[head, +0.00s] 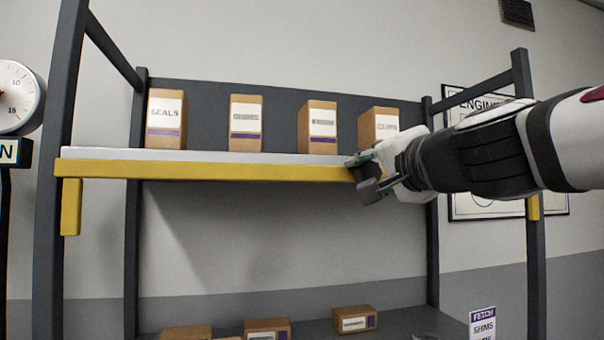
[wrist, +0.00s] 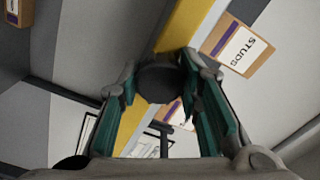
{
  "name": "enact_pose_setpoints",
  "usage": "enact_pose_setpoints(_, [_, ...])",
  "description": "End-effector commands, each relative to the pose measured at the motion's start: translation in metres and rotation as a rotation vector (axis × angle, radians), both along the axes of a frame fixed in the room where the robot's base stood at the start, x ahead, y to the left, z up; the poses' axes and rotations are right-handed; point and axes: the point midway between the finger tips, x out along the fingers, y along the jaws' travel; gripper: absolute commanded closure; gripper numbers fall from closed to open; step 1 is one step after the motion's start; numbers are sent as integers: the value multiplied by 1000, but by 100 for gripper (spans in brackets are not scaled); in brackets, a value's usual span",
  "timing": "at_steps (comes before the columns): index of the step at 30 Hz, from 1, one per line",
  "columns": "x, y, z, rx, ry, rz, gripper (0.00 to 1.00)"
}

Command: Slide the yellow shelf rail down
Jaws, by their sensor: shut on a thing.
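The yellow shelf rail (head: 210,171) runs level along the front edge of the upper shelf, with a short yellow piece (head: 71,207) hanging down at its left end. My gripper (head: 366,178) is at the right part of the rail, just below the rightmost upper box, and is shut on the rail. In the wrist view the yellow rail (wrist: 188,28) passes diagonally between the green-padded fingers of my gripper (wrist: 160,105). A dark round part hides some of the rail there. My arm hides the rail's right end in the head view.
Several boxes stand on the upper shelf (head: 105,153), including a seals box (head: 166,119). The lower shelf (head: 400,318) holds more boxes, such as one at its middle right (head: 354,320). Dark posts (head: 62,200) frame the rack. The space between the shelves is open.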

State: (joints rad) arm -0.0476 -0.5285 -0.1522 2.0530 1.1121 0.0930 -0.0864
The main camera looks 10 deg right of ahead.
Motion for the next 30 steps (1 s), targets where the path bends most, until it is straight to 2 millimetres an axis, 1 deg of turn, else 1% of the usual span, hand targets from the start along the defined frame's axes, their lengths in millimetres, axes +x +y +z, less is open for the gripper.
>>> enact_pose_setpoints(1, [2,0,-7,-1,12,1,100])
enact_pose_setpoints(8, [2,0,-8,-1,16,2,100])
enact_pose_setpoints(9, [2,0,-9,-1,17,2,66])
enact_pose_setpoints(11, [2,1,-9,-1,17,3,52])
enact_pose_setpoints(12, [2,1,-9,-2,16,3,47])
enact_pose_setpoints(26, [1,0,-4,0,9,1,47])
enact_pose_setpoints(30, [-3,0,-4,-1,7,1,47])
